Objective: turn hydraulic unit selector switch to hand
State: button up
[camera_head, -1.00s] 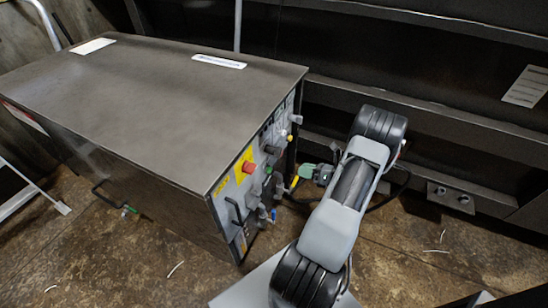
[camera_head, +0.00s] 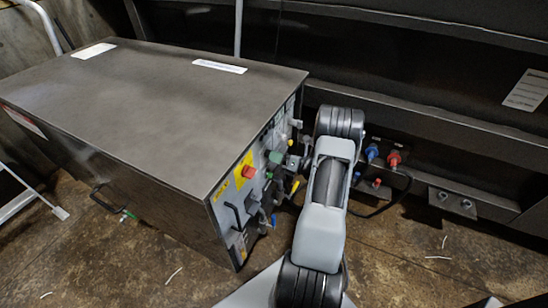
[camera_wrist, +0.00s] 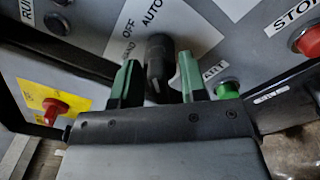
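The selector switch (camera_wrist: 157,62) is a black knob on a white plate marked HAND, OFF and AUTO in the wrist view. Its upper end lies near the OFF and AUTO lettering; its exact setting is hard to tell. My gripper (camera_wrist: 158,76) has its two green fingertips on either side of the knob, open around it. The left fingertip is very close to the knob; I cannot tell whether it touches. The right one shows a small gap. In the head view the hydraulic unit (camera_head: 150,105) is a dark metal box, and my gripper (camera_head: 277,158) is at its control panel, partly hidden by my arm.
A red button on a yellow plate (camera_wrist: 58,107) is left of my gripper. A green button (camera_wrist: 228,89) sits close to the right fingertip, and a red stop button (camera_wrist: 308,42) is farther right. Blue and red hose couplings (camera_head: 393,158) are on the frame behind my arm.

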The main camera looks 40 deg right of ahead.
jog(key=shift+w+a, duration=0.3)
jog(key=shift+w, duration=0.25)
